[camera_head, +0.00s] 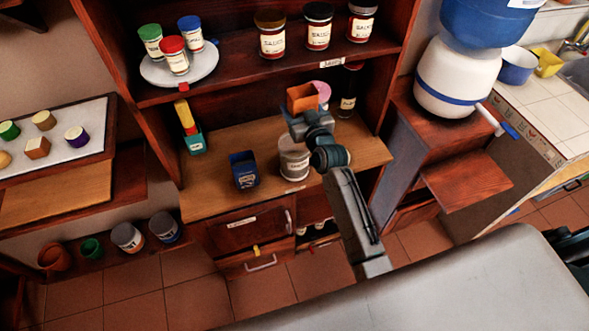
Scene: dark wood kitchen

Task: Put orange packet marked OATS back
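The orange packet (302,99) is held up in front of the cupboard's lower opening. Its marking cannot be read from here. My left gripper (294,113) appears closed around the packet's lower part; its fingers are small and partly hidden. The arm reaches up from the lower middle of the view. My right gripper is not in view; only a dark part at the right edge shows, probably of my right arm.
On the wooden counter (228,203) stand a dark blue box (243,170), a labelled grey canister (294,160) and a teal-and-yellow item (190,130). Behind are a pink-topped item (322,91) and a dark bottle (349,90). Jars and a round white tray (205,72) occupy the shelf above.

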